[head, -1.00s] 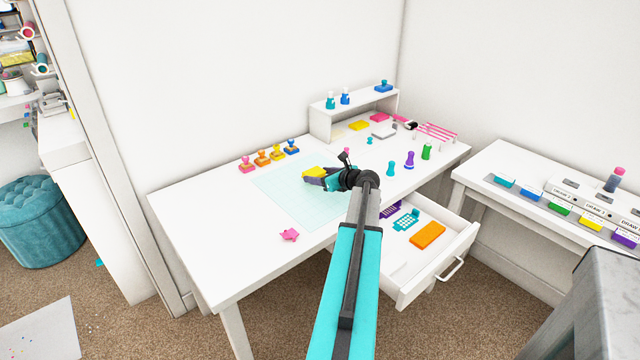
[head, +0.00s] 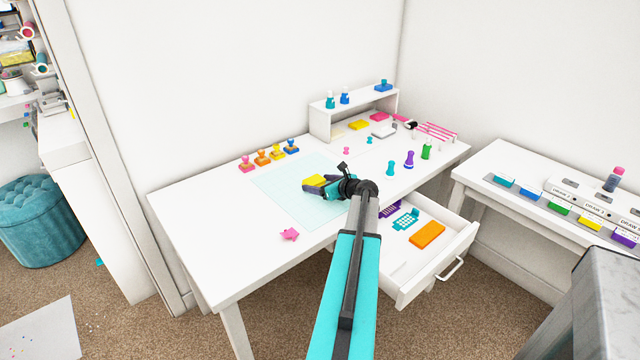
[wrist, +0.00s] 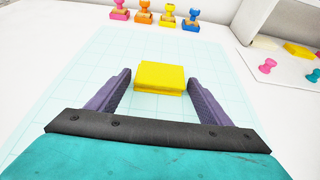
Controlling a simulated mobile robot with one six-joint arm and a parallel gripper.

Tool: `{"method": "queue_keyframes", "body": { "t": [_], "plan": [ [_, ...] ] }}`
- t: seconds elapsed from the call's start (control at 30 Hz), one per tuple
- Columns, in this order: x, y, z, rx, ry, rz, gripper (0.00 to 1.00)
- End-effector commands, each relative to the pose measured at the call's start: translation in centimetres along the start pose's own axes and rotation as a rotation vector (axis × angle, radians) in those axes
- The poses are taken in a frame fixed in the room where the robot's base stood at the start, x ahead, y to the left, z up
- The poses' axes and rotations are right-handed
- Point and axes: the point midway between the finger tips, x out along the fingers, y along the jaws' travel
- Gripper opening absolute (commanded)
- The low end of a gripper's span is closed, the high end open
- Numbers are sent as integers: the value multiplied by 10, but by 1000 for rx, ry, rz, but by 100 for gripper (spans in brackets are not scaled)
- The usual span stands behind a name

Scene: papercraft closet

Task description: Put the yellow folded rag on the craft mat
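The yellow folded rag (head: 314,181) is between the fingertips of my gripper (head: 319,187), over the light-blue gridded craft mat (head: 275,190) on the white desk.
Several coloured stamps (head: 276,153) line the mat's back edge. A pink piece (head: 290,234) lies near the front edge. An open drawer (head: 440,262) juts out below. The mat's left part is clear.

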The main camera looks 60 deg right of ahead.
Motion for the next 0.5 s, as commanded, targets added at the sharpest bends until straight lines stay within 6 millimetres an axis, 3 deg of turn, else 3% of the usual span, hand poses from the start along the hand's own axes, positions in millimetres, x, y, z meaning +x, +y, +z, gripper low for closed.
{"method": "queue_keyframes", "body": {
  "t": [0.5],
  "plan": [
    [-4,0,3,0,0,-1,80]
  ]
}}
